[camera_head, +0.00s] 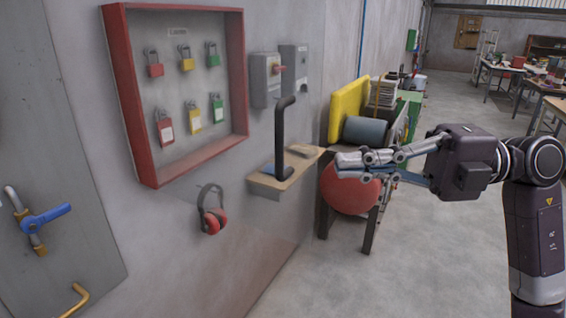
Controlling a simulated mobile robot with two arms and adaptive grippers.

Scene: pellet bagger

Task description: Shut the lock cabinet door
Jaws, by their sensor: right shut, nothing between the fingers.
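The lock cabinet (126,95) is a red-framed box on the grey wall at the upper left, its front uncovered. Padlocks in red, yellow and green hang inside. A black upright bar handle (280,140) stands out to the right of the cabinet. It seems to belong to a clear door swung open, whose panel and edges I can hardly make out. My right gripper (343,162) comes in from the right, shut and empty. Its fingertips point left and appear a short way right of the handle, apart from it in the picture. My left gripper is out of view.
A small wooden shelf (265,184) and red ear muffs (213,213) are on the wall below. Grey switch boxes (265,80) sit behind the handle. A red ball-like object (350,192) and a yellow panel (346,105) stand behind my gripper. The floor is clear at the lower middle.

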